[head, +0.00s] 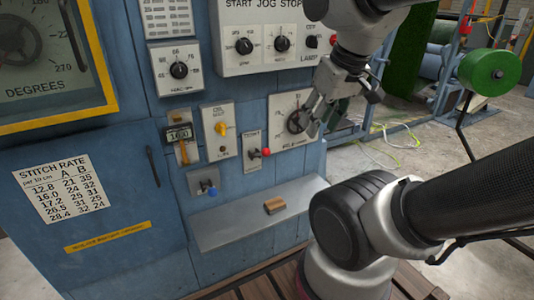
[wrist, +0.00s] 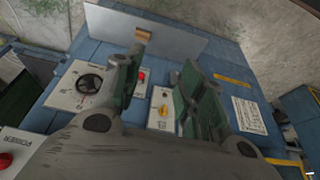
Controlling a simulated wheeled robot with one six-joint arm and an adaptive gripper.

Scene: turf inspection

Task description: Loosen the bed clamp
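No label naming the bed clamp is legible, so I cannot tell which control it is. A blue-knobbed lever (head: 209,188) is lower left. My gripper (head: 318,117) is in front of the handwheel plate, partly covering it. In the wrist view its fingers (wrist: 163,62) are apart with nothing between them.
A grey shelf (head: 245,218) juts out below the controls with a small brown block (head: 274,205) on it. A counter with a yellow handle (head: 180,135) is at left. A green roll (head: 484,72) stands at right, and cables (head: 385,140) lie on the floor.

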